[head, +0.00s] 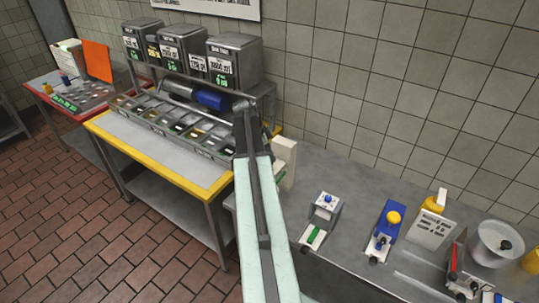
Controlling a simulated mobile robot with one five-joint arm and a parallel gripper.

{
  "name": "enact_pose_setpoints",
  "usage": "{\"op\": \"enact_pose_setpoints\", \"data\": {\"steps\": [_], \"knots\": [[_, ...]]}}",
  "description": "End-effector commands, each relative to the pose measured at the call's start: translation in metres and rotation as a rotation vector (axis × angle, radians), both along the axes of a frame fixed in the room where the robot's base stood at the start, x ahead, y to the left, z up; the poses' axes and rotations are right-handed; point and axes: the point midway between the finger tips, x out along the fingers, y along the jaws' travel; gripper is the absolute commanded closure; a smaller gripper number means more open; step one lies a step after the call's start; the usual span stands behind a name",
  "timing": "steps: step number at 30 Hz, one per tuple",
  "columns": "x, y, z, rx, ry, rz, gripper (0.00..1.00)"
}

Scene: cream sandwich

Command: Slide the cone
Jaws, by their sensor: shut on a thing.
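My pale green arm rises from the bottom centre to a dark jointed end (243,108) in front of the yellow-edged counter. I cannot make out separate fingertips there, nor what lies between them. A blue cylinder (211,99) with a grey one beside it lies just left of this dark end, and I cannot tell whether they touch it. No cone can be made out in the head view. My arm hides part of the counter's right end.
The yellow-edged counter (160,158) holds a row of food bins, with labelled metal boxes (234,62) above. A grey bench (345,250) on the right carries a cream block (285,158), small devices and a metal pot (497,243). The brick floor at left is clear.

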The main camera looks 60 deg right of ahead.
Motion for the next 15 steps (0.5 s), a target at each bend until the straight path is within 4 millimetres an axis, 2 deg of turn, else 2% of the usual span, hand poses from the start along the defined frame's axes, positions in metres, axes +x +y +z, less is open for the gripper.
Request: {"op": "enact_pose_setpoints", "data": {"steps": [7,15], "knots": [[0.0,0.0,0.002,0.0,0.0,0.0,1.0],[0.0,0.0,0.033,0.0,0.0,0.0,1.0]]}}
